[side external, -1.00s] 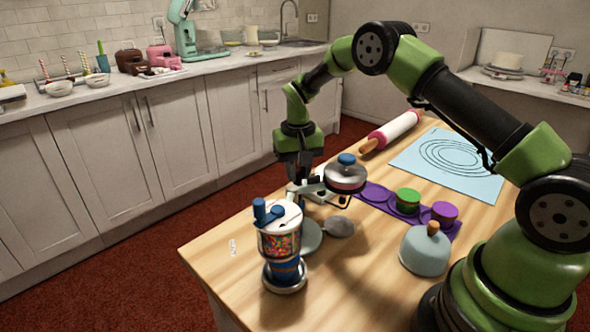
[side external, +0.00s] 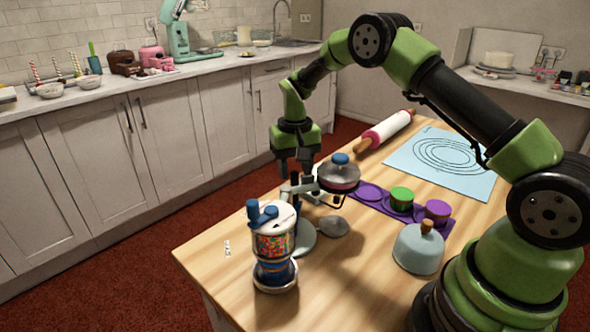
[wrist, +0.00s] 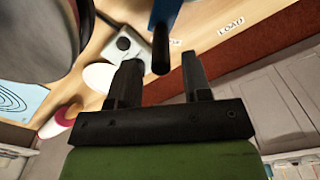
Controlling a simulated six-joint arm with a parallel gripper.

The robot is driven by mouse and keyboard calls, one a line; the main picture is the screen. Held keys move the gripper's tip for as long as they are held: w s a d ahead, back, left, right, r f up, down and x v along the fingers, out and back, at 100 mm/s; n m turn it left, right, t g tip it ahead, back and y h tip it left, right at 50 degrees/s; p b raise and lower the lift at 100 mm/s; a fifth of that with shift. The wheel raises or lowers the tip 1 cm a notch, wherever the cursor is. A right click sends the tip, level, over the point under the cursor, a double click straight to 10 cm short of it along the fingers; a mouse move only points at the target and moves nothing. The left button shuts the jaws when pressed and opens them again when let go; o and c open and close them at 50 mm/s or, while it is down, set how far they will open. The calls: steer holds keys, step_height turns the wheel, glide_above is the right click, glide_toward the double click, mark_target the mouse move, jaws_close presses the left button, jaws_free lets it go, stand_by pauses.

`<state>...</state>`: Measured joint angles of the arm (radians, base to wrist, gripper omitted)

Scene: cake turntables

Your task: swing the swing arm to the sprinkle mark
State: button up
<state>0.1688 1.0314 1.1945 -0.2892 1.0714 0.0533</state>
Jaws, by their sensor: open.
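The swing arm (side external: 300,189) is a pale bar on an upright post, with a round lidded pan with a blue knob (side external: 339,174) at its right end. In the wrist view the pan (wrist: 35,40) fills the upper left. My gripper (side external: 294,178) is over the post end of the bar, fingers pointing down. In the wrist view my gripper (wrist: 160,65) is open, and a blue piece with a black rod (wrist: 160,55) shows between its fingers; I cannot tell whether they touch it. A LOAD label (wrist: 231,25) lies on the table. I cannot make out a sprinkle mark.
A sprinkle dispenser (side external: 274,245) with a blue crank stands at the front left. A purple tray (side external: 372,200) holds green and purple pots. A grey-blue dome (side external: 419,250) sits at the right. A rolling pin (side external: 388,131) and blue mat (side external: 440,165) lie farther back.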

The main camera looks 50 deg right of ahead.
step_height(320, 180, up, 6)
steer(key=shift+f, duration=0.25)
steer(key=shift+r, duration=0.4)
steer(key=shift+a+r, duration=0.1)
steer(key=shift+r, duration=0.2)
steer(key=s+a+r+t, duration=0.2)
steer(key=s+a+r, duration=0.1)
steer(key=s+r, duration=0.3)
steer(key=s+a+r+t, duration=0.2)
steer(key=s+a+r, duration=0.15)
steer(key=r, duration=0.45)
steer(key=s+a+r+n+t+y, duration=0.1)
steer(key=s+a+t+y, duration=0.1)
steer(key=s, duration=1.4)
steer(key=shift+s+a+n+t, duration=0.25)
steer(key=shift+a+n+t, duration=0.2)
steer(key=shift+t, duration=0.15)
